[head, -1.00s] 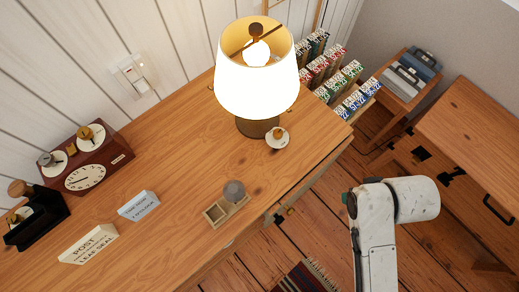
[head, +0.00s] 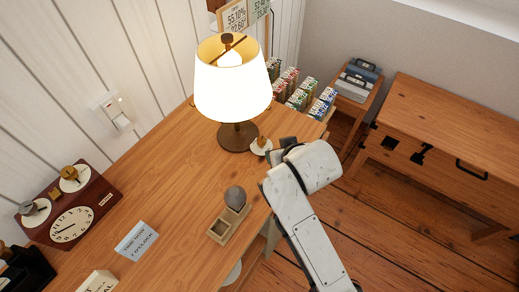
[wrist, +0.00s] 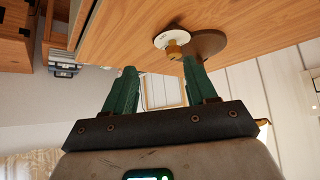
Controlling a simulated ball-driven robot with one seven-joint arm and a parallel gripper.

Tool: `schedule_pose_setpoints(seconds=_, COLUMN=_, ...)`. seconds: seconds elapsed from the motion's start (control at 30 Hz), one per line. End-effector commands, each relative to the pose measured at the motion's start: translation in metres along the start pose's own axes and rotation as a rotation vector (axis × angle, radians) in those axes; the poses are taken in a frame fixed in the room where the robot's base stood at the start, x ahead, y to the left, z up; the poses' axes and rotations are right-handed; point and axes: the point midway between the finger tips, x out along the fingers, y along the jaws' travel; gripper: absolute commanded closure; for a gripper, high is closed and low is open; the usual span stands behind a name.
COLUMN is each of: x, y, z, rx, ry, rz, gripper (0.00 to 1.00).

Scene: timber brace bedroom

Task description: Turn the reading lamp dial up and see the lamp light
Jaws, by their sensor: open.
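The reading lamp (head: 233,90) stands on the wooden desk with a cream shade on a dark round base (head: 236,137). Its shade glows, and a bright bulb shows through the top. The lamp dial (head: 261,147), a white disc with a brass knob, sits beside the base. In the wrist view the dial (wrist: 172,42) lies just beyond the fingertips, near the lamp's brown base (wrist: 210,44). My gripper (wrist: 160,72) has its two green fingers apart with nothing held. In the head view my arm largely hides my gripper, just right of the dial.
A red clock box (head: 70,205) and a sign (head: 137,240) are at left. Boxed cards (head: 300,92) stand behind the lamp; a wooden chest (head: 440,130) is right.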

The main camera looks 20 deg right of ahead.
Motion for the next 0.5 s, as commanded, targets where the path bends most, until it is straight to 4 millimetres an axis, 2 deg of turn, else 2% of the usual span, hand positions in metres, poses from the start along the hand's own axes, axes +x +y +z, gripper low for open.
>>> schedule_pose_setpoints(seconds=0.03, x=0.005, y=-0.006, z=-0.010, rx=-0.003, ry=0.028, rz=-0.004, gripper=0.43)
schedule_pose_setpoints(seconds=0.17, x=0.009, y=-0.014, z=-0.029, rx=-0.005, ry=0.075, rz=-0.007, gripper=0.43)
schedule_pose_setpoints(seconds=0.33, x=0.021, y=-0.016, z=-0.033, rx=-0.005, ry=0.082, rz=-0.007, gripper=0.43)
schedule_pose_setpoints(seconds=0.5, x=0.050, y=-0.016, z=-0.035, rx=-0.006, ry=0.080, rz=-0.008, gripper=0.43)
